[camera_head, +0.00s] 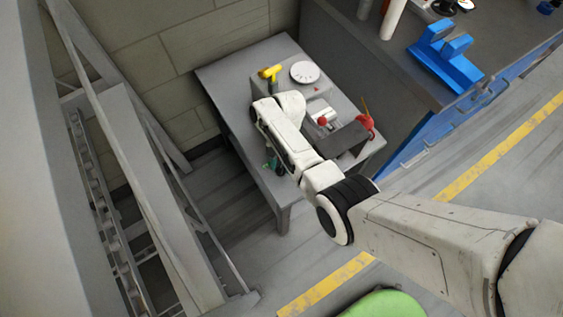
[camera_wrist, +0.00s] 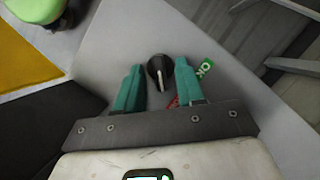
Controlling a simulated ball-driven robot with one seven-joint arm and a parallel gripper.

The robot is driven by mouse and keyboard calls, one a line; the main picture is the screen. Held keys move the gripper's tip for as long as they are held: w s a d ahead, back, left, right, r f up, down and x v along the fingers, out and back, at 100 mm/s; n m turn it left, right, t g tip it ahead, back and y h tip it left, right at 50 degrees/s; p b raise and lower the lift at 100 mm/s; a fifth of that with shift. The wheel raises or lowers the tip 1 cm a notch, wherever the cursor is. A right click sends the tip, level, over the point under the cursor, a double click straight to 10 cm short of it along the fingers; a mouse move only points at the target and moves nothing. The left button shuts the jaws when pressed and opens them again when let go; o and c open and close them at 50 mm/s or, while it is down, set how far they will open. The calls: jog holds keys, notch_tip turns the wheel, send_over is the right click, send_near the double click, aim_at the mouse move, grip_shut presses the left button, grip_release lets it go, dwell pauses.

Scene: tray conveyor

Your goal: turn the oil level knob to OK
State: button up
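The oil level knob (camera_wrist: 160,72) is round and black with a white pointer line, on a grey panel in the wrist view. Its pointer points down in the picture. A green OK label (camera_wrist: 205,68) sits to its right, and a red mark (camera_wrist: 173,102) shows partly behind the right finger. My gripper (camera_wrist: 159,66) has its teal fingers apart, one on each side of the knob, with narrow gaps; I cannot tell if they touch it. In the head view my gripper (camera_head: 271,163) is at the grey table's near left side, and the knob is hidden there.
The grey table (camera_head: 225,77) carries a yellow handle (camera_head: 270,72), a white dial (camera_head: 305,72), a red ball knob (camera_head: 322,121) and a red can (camera_head: 365,123). A blue holder (camera_head: 445,60) stands on the counter to the right. A green seat (camera_head: 390,304) is at the bottom.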

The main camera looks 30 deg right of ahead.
jog(key=shift+c, duration=0.2)
grip_shut()
jog(key=shift+n, duration=0.3)
jog(key=n, duration=0.2)
jog(key=n+g+h+b, duration=0.1)
jog(key=shift+w+a+n, duration=0.15)
jog(key=shift+n, duration=0.25)
jog(key=n, duration=0.1)
jog(key=n+h, duration=0.1)
jog(key=n, duration=0.1)
jog(key=n+h, duration=0.1)
jog(key=shift+a+n, duration=0.25)
jog(key=shift+n, duration=0.05)
jog(key=n+h, duration=0.2)
jog(key=n, duration=0.2)
jog(key=shift+a+p, duration=0.2)
jog(key=shift+p, duration=0.1)
jog(key=shift+a+n+t+h+p, duration=0.1)
jog(key=shift+n+t+h+p, duration=0.2)
jog(key=shift+n, duration=0.95)
jog(key=shift+a+n+t+h+p, duration=0.15)
jog(key=shift+n+h+p, duration=0.25)
jog(key=shift+n, duration=0.85)
